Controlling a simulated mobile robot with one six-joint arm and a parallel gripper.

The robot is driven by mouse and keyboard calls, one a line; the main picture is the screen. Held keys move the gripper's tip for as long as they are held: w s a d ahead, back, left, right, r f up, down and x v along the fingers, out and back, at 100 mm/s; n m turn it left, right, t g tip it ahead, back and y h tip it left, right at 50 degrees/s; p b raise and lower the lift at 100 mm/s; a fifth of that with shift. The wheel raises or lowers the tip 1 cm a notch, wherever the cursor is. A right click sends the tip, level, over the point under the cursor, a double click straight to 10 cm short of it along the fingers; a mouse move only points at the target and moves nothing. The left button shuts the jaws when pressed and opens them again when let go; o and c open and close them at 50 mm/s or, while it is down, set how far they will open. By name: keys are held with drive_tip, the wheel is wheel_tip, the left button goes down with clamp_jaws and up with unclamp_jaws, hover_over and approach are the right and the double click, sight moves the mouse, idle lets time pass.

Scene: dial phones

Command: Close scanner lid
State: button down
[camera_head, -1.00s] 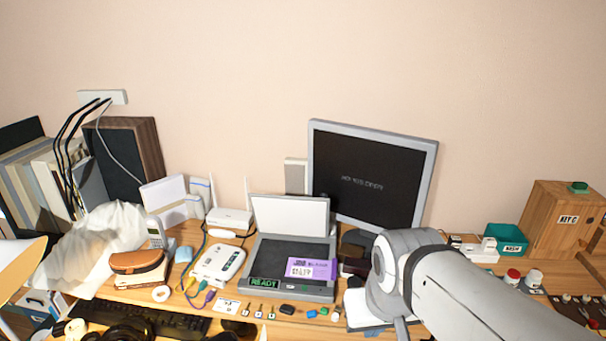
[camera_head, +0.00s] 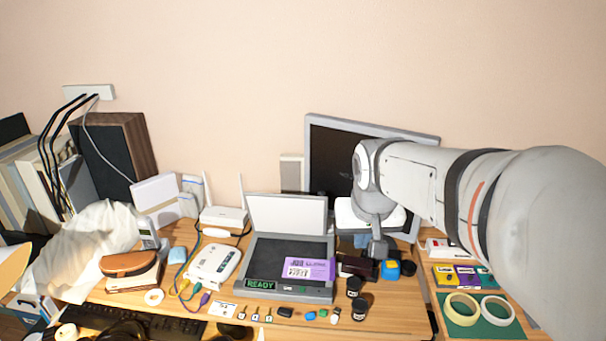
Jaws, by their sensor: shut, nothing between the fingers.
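The scanner (camera_head: 262,251) is a grey flatbed on the desk with a dark glass and a green READY display on its front. Its lid (camera_head: 287,215) stands open at the back, white inner side facing me. A purple and white card (camera_head: 307,269) lies on the front right of the glass. My gripper (camera_head: 379,250) points down to the right of the scanner, in front of the monitor. It is shut and empty, apart from the lid. My arm hides part of the monitor.
Dark boxes and small jars (camera_head: 354,286) stand right of the scanner, close to my gripper. A monitor (camera_head: 331,160) is behind. A router (camera_head: 223,217) and a white device (camera_head: 213,265) stand to the left. Small items line the front edge.

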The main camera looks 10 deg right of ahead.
drive_tip(key=w+a+f+m+t+h, duration=0.1)
drive_tip(key=w+f, duration=0.1)
drive_tip(key=w, duration=1.7)
drive_tip(key=w+f+m+t, duration=0.1)
drive_tip(key=w+f+t, duration=0.1)
drive_tip(key=w, duration=1.6)
drive_tip(key=f+p, duration=0.1)
drive_tip(key=f, duration=0.1)
drive_tip(key=w+f+p, duration=0.1)
drive_tip(key=f, duration=0.2)
drive_tip(key=f+p, duration=0.2)
drive_tip(key=f, duration=0.1)
drive_tip(key=shift+w+f, duration=0.2)
drive_tip(key=shift+w, duration=0.15)
